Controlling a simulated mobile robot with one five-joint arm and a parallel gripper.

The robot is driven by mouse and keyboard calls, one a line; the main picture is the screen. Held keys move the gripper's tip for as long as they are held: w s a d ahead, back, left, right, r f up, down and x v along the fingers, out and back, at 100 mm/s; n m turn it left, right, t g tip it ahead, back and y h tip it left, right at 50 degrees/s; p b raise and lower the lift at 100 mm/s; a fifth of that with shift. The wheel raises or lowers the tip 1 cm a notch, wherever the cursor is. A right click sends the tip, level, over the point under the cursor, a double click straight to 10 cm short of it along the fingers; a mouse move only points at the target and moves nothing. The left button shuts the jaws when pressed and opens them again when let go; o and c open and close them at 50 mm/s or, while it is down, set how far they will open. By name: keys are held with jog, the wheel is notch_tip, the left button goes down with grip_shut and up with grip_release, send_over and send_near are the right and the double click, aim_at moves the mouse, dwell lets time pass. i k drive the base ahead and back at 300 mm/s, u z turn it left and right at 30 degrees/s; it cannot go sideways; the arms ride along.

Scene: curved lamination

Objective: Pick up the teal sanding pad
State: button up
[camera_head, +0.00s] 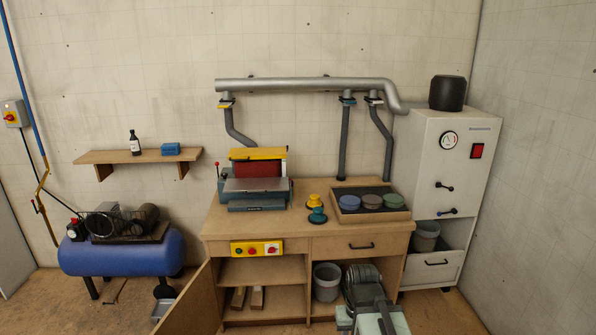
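A teal pad with a round knob-like top (317,216) sits on the wooden workbench (300,235), near its front edge and right of the planer-like machine. A similar yellow pad (314,200) sits just behind it. My arm shows at the bottom of the view, in front of the bench's lower opening, low and apart from the teal pad. I cannot make out the gripper's fingers, so whether it is open or shut does not show.
A wooden tray (400,215) holds blue, brown and green discs right of the pads. The red-and-yellow machine (256,180) stands left of them. The bench's left door (192,305) hangs open. A white cabinet (455,150) stands right, a blue compressor (120,255) left.

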aim_at(318, 217)
jog(key=i, duration=1.8)
jog(key=u, duration=1.35)
jog(key=i, duration=1)
jog(key=z, duration=0.05)
